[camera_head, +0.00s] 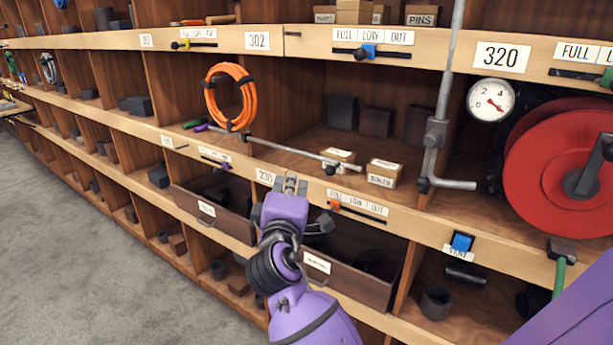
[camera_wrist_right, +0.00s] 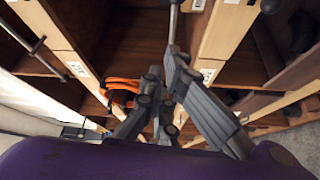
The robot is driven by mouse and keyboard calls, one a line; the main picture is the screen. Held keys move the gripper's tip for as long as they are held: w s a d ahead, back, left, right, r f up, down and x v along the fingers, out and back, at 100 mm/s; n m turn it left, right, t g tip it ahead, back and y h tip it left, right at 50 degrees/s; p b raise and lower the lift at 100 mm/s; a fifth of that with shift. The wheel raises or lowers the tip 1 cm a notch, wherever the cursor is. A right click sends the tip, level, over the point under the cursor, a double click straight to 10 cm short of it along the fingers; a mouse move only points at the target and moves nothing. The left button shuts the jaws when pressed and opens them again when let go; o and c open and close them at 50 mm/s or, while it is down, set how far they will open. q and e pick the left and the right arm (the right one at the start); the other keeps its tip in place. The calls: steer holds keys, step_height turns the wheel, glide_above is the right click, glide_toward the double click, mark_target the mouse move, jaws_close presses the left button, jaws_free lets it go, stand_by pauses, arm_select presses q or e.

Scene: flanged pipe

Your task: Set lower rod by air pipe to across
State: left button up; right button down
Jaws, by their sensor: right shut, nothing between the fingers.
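A grey upright pipe (camera_head: 445,80) runs down the shelf front left of a pressure gauge (camera_head: 491,99). It has a joint halfway, and at its foot a short grey rod (camera_head: 450,184) lies sideways, pointing right. A thin grey rod (camera_head: 290,149) also runs slantwise along the shelf edge further left. I cannot tell which of them the task names. My right gripper (camera_head: 291,182) is shut and empty, in front of the shelf edge, below the thin rod and left of the pipe's foot. Its fingers also show in the right wrist view (camera_wrist_right: 165,75). My left gripper is out of view.
An orange cable coil (camera_head: 229,92) hangs on the left and a red reel (camera_head: 560,160) stands on the right. Small boxes (camera_head: 384,172) sit on the shelf. An orange slider (camera_head: 334,205) and a blue knob (camera_head: 462,242) stick out from the ledge. Drawers (camera_head: 350,275) lie below.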

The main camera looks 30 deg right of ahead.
arm_select(q)
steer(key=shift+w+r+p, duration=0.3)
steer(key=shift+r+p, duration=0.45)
steer(key=shift+p, duration=0.1)
arm_select(e)
steer(key=w+d, duration=0.4)
steer(key=d, duration=0.3)
steer(key=shift+d, duration=0.25)
